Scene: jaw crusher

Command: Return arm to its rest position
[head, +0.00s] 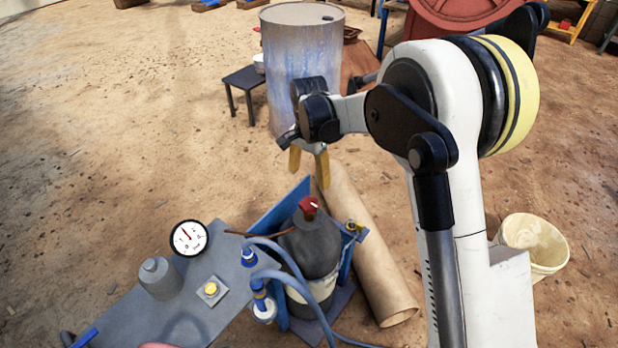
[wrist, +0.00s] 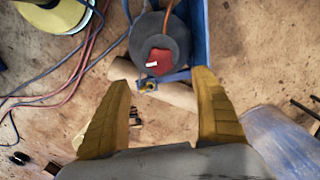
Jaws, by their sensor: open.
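My gripper (head: 308,160) has yellow fingers pointing down and hangs in front of the rusty drum, above and behind the gas bottle. In the wrist view my gripper (wrist: 165,95) is open, with a wide gap and nothing between the fingers. My white arm (head: 450,190) stands raised on the right of the head view, its forearm reaching left. The dark gas bottle (head: 312,248) with a red knob (head: 309,205) stands in a blue frame below the gripper. In the wrist view the red knob (wrist: 158,62) lies beyond the fingertips.
A grey bench (head: 140,310) with a round gauge (head: 190,238) is at lower left. Blue hoses (head: 285,258) run by the bottle. A tan tube (head: 370,250) lies on the ground. The drum (head: 290,60) and a dark stool (head: 245,85) stand behind. A bucket (head: 533,245) is right. Open ground lies left.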

